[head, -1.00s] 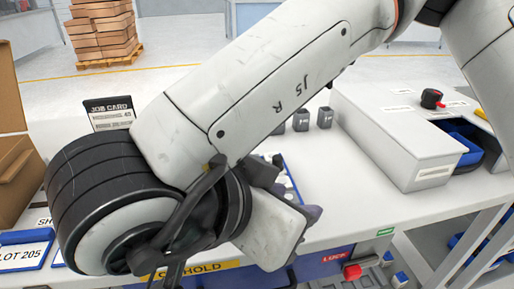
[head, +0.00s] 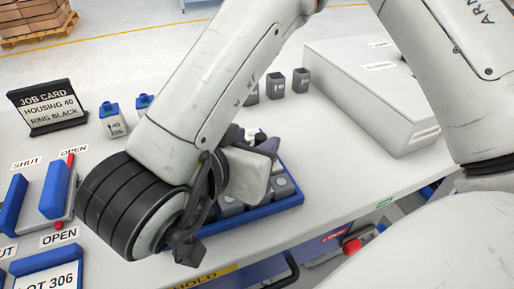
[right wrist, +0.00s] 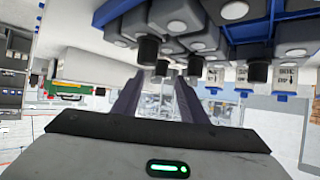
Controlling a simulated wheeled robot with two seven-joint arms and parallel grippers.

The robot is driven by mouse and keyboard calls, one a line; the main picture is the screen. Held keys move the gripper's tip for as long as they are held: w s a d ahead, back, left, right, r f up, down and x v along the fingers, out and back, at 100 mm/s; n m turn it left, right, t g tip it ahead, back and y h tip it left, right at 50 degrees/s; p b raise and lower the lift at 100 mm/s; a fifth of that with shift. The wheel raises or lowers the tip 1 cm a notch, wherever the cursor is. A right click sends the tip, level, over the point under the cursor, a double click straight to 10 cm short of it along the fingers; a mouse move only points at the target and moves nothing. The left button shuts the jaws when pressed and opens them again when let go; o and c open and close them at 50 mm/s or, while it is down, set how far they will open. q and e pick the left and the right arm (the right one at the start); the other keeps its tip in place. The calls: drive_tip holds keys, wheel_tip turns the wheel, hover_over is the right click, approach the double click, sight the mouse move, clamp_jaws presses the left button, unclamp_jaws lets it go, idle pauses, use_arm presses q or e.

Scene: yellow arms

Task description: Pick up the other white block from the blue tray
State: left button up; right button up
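The blue tray (head: 292,204) lies on the bench, mostly behind my right arm in the head view. Grey blocks (head: 281,187) with pale round tops stand in it. Small white pieces (head: 250,132) show beyond my gripper, too covered to identify as a white block. My right gripper (head: 268,146) is over the tray's far part. In the right wrist view its two dark fingers (right wrist: 160,85) are apart, with no block clearly held. There, several grey blocks (right wrist: 235,10) and the blue tray edge (right wrist: 272,24) are close above the fingers. My left gripper is out of view.
A job card stand (head: 47,106) and blue-topped bottles (head: 113,119) stand at the left. Dark grey cups (head: 301,80) stand behind the tray. A long white box (head: 375,95) is at the right.

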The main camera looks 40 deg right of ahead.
drive_tip(key=shift+x, duration=0.9)
clamp_jaws()
drive_tip(key=shift+r, duration=0.1)
